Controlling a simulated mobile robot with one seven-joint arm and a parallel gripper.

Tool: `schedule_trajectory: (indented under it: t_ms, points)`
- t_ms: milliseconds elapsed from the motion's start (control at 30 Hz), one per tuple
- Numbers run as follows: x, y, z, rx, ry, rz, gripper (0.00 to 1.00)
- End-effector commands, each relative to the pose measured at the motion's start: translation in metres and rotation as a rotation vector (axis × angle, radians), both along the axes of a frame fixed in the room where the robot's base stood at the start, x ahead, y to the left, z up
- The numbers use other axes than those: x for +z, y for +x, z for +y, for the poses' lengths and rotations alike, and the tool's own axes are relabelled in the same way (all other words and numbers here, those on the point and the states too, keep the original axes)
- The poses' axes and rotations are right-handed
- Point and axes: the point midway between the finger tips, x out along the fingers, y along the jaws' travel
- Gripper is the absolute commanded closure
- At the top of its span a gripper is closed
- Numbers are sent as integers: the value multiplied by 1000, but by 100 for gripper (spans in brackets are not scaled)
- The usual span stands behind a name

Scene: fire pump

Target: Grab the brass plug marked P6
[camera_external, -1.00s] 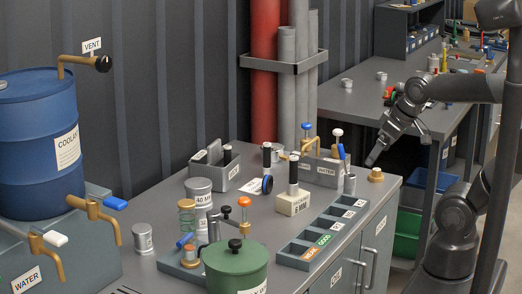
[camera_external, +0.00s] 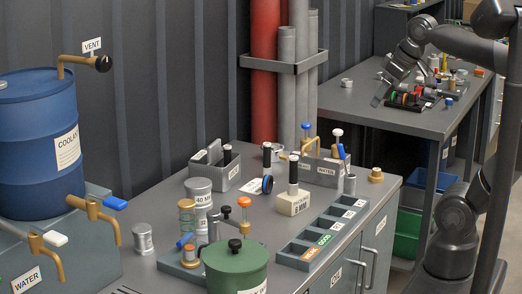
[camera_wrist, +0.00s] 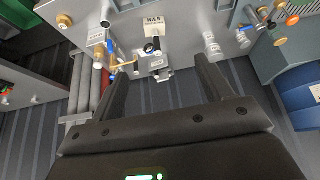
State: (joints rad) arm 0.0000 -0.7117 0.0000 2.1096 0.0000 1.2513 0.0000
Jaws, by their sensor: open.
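A short round brass plug (camera_external: 376,175) stands upright on the near bench's right back corner in the external view; its marking is too small to read. A similar brass piece (camera_wrist: 64,21) shows at the bench edge, upper left in the wrist view, where the scene is upside down. My gripper (camera_external: 382,98) is up and behind that plug in the external view, near the far table's front edge. In the wrist view my gripper (camera_wrist: 163,76) has its fingers wide apart with nothing between them. The plug lies outside the fingers, beyond the left one.
A long compartment tray (camera_external: 301,249) lies along the near bench's right side. A grey cylinder (camera_external: 350,184) and a block marked 6 MM (camera_external: 293,204) stand left of the plug. Vertical pipes (camera_external: 287,90) rise behind. The far table (camera_external: 350,107) holds several small objects.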

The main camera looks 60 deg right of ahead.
Motion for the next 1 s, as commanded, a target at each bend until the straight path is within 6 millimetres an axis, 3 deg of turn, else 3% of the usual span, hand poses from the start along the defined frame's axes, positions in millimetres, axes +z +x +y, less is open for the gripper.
schedule_trajectory:
  t_ms: [33, 100, 333, 667, 867, 1000]
  points:
    - [23, 2, 0, 0, 0, -5, 28]
    - [49, 1, 0, 0, 0, -3, 28]
    - [116, 3, -1, -5, -1, 1, 28]
    - [124, 61, -60, -146, -20, 40, 28]
    - [128, 97, -126, -247, -21, 66, 28]
    - [126, 113, -182, -316, -12, 81, 28]
